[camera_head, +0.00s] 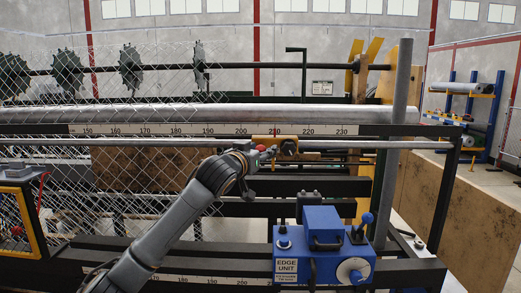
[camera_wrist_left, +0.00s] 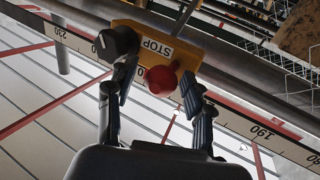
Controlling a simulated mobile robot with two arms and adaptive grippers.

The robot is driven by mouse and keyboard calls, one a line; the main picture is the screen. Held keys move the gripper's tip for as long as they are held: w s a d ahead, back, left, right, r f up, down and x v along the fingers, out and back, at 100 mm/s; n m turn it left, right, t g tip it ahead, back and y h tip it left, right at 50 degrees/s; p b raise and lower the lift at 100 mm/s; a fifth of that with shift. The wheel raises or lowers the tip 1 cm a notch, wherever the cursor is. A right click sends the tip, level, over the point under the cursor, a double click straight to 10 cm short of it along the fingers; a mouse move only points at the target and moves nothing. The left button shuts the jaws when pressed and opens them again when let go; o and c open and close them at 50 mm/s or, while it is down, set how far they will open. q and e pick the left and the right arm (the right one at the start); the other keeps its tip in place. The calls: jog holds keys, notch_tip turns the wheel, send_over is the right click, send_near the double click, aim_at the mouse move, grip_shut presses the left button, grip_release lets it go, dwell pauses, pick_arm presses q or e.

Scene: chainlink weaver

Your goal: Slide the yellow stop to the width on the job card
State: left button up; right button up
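In the left wrist view the stop (camera_wrist_left: 213,64) carries a STOP label, a red knob (camera_wrist_left: 161,80) and a black knob (camera_wrist_left: 117,43). My left gripper (camera_head: 270,152) is at the stop. In the wrist view its fingers (camera_wrist_left: 158,82) are apart, one on each side of the red knob, with visible gaps. The left finger is close below the black knob; contact is unclear. A small card (camera_head: 322,87), unreadable here, stands behind the roller. My right gripper is out of view.
The white scale strip (camera_head: 190,130) runs above the rail. Chain-link mesh (camera_head: 60,190) hangs at the left. A blue edge unit (camera_head: 322,262) with knobs stands at the front right. A grey upright post (camera_head: 396,140) crosses the rail's right end.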

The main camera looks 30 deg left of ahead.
pick_arm(q)
grip_shut()
jog(key=shift+d, duration=0.1)
jog(key=shift+w+d+r, duration=0.1)
jog(key=shift+d, duration=0.15)
jog(key=w+d+p, duration=0.1)
jog(key=w+d, duration=0.6)
jog(key=d, duration=0.5)
jog(key=shift+w+d, duration=0.15)
jog(key=shift+w, duration=0.15)
